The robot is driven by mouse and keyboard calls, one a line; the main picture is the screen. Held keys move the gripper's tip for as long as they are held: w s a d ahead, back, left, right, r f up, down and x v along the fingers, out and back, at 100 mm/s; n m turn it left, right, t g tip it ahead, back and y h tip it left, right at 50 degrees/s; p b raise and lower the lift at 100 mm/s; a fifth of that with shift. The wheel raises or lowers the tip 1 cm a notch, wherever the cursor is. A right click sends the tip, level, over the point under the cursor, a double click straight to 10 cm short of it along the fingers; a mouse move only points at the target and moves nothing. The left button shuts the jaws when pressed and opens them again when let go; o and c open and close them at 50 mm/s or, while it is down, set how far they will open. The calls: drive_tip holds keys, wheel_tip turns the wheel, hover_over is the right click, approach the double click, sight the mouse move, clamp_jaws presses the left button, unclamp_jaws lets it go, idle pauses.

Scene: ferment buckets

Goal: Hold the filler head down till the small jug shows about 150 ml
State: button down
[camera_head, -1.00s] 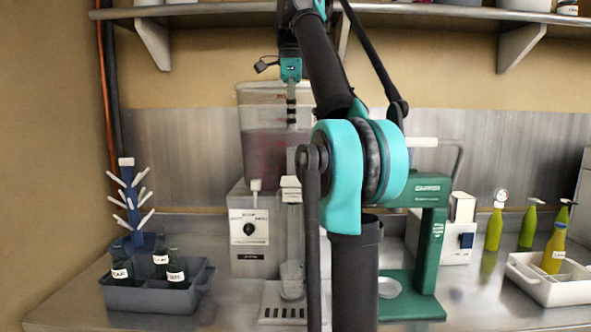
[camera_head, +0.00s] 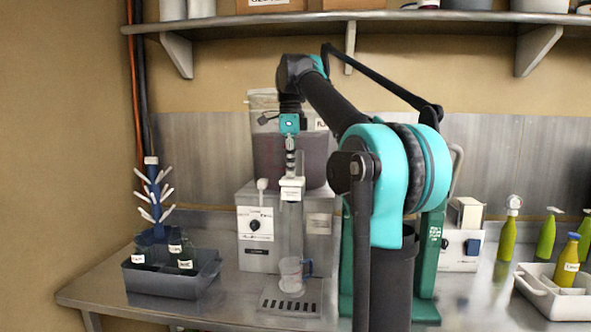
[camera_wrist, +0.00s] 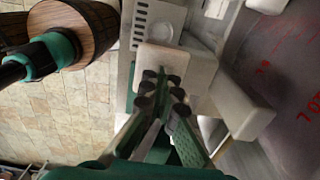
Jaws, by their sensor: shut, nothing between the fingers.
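The filler head (camera_head: 291,188) is a white block at the front of the grey filler machine (camera_head: 256,222), above a clear upright tube. The small clear jug (camera_head: 290,276) with a blue handle stands below it on the slotted drip tray (camera_head: 291,304). Its level is too small to read. My gripper (camera_head: 290,173) is shut and empty, pointing down right over the filler head; I cannot tell whether it touches. In the wrist view my fingertips (camera_wrist: 165,88) are together over the white head (camera_wrist: 162,58).
A clear tank (camera_head: 270,150) of dark reddish liquid stands behind the head. A grey crate of bottles (camera_head: 172,280) and a blue drying tree (camera_head: 154,200) are at left. A green stand (camera_head: 431,250) is close at right, partly behind my arm. A shelf (camera_head: 400,18) runs above.

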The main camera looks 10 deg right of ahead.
sight(291, 199)
wheel_tip(291, 199, down, 9)
drive_tip(key=shift+f, duration=0.1)
idle(0.6)
drive_tip(key=shift+s, duration=0.1)
idle(1.9)
idle(0.6)
